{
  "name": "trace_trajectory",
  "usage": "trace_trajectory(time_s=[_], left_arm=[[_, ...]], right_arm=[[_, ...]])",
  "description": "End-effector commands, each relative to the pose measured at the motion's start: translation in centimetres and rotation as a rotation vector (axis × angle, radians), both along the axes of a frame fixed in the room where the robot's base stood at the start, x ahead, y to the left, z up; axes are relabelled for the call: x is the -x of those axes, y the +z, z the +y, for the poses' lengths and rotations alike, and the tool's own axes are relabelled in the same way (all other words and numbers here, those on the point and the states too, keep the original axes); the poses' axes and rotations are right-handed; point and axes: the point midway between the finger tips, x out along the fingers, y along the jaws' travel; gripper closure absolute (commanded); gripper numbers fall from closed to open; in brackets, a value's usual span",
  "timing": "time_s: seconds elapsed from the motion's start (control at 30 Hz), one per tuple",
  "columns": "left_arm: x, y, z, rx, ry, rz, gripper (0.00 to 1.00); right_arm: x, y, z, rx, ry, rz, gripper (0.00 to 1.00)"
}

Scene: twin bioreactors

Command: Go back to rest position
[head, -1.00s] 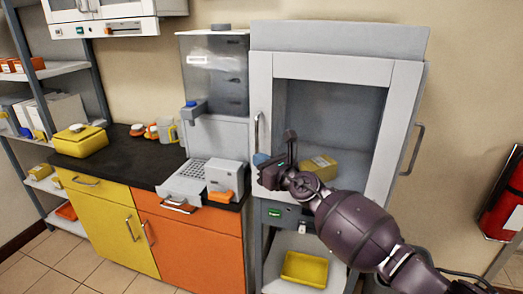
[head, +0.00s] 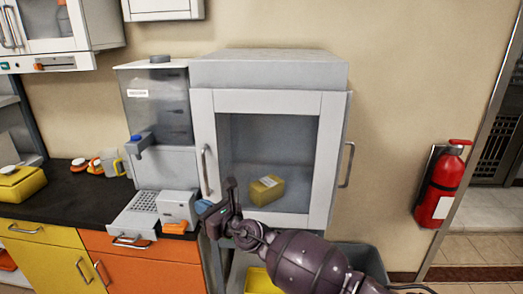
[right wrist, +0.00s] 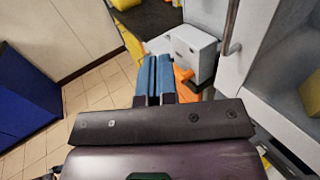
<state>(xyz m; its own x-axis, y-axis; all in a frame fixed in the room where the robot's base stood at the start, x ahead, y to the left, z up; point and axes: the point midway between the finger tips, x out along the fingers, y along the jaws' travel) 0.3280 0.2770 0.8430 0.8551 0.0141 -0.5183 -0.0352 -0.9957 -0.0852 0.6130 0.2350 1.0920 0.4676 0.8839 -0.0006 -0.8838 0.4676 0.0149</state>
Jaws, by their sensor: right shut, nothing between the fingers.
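My right gripper (head: 215,212) is in front of the lower left of the grey glass-fronted cabinet (head: 268,72) in the head view. Its arm comes in from the bottom right. In the right wrist view its two blue fingers (right wrist: 154,78) are together with nothing between them. The white box-shaped device (right wrist: 195,50) and an orange part show just beyond the fingertips; I cannot tell the exact gap. My left gripper is not in view.
The cabinet door is shut, with a yellow box (head: 266,190) behind its glass. A water dispenser (head: 160,110) and white device (head: 178,207) stand on the black counter (head: 70,208). A fire extinguisher (head: 443,185) hangs at right. Tiled floor (right wrist: 95,95) is clear.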

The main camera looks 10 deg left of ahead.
Motion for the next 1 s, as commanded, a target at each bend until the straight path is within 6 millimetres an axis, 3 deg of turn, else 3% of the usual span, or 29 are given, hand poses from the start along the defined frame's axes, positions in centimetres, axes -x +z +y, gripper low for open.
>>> trace_trajectory(time_s=[0.17, 0.37, 0.57, 0.77, 1.0], left_arm=[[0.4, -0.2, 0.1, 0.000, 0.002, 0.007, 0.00], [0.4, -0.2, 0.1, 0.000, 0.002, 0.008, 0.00], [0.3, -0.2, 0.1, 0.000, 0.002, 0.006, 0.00], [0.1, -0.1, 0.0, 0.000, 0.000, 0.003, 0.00], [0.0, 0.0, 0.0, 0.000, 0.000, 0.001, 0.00]], right_arm=[[-0.1, 0.9, 0.0, -0.133, -0.020, 0.173, 1.00], [0.0, 6.8, -0.4, -0.479, -0.015, 0.512, 1.00], [-0.5, 9.3, -4.4, -0.865, -0.031, 0.913, 1.00], [-1.1, 7.4, -11.8, -1.290, -0.073, 1.329, 1.00], [-0.1, 2.1, -21.3, -1.724, -0.135, 1.661, 1.00]])
